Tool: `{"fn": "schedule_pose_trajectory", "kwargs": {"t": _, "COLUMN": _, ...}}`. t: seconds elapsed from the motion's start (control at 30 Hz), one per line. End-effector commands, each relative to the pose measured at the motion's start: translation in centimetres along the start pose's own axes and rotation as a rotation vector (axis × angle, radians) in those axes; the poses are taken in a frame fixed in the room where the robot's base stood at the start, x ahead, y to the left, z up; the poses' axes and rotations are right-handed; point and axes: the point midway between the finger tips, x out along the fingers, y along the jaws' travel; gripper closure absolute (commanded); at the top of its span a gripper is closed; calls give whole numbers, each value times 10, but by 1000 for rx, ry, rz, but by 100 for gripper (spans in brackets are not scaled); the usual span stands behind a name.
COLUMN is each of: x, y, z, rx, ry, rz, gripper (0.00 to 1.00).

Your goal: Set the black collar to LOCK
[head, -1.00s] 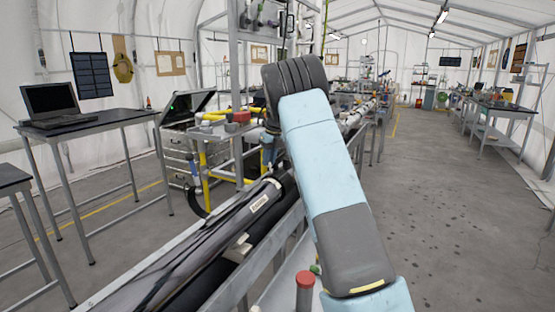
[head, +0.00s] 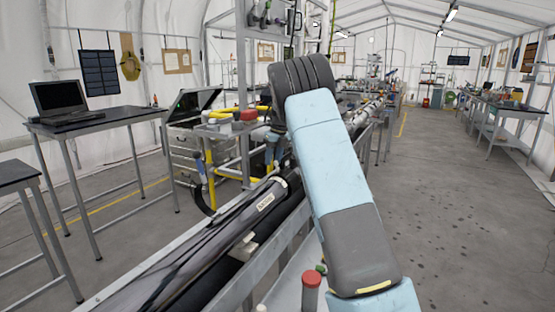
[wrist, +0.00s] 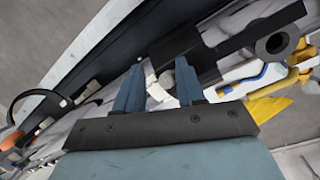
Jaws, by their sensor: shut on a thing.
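My gripper (wrist: 158,76) shows in the wrist view with its two blue fingers pointing away from the camera. They are shut on a dark part that I take to be the black collar (wrist: 182,44), which shows between and beyond the fingertips. A small white piece and a grey rounded piece show between the fingers. No LOCK marking can be read. In the head view, my arm reaches forward over the long rail bench, and the collar cannot be made out there.
A red-capped post (head: 311,280) stands close to my arm. A table with a laptop (head: 58,100) is at left. Yellow pipes (head: 222,172) are beyond the tube. The floor at right (head: 455,200) is clear.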

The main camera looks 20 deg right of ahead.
Motion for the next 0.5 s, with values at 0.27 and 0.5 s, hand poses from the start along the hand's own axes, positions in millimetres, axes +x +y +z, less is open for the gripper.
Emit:
{"fn": "schedule_pose_trajectory", "kwargs": {"t": 0.27, "x": -65, "y": 1, "z": 1, "rx": -1, "ry": -23, "rz": -9, "gripper": 70}}
{"fn": "schedule_pose_trajectory", "kwargs": {"t": 0.5, "x": -104, "y": 0, "z": 1, "rx": -2, "ry": -16, "rz": -7, "gripper": 70}}
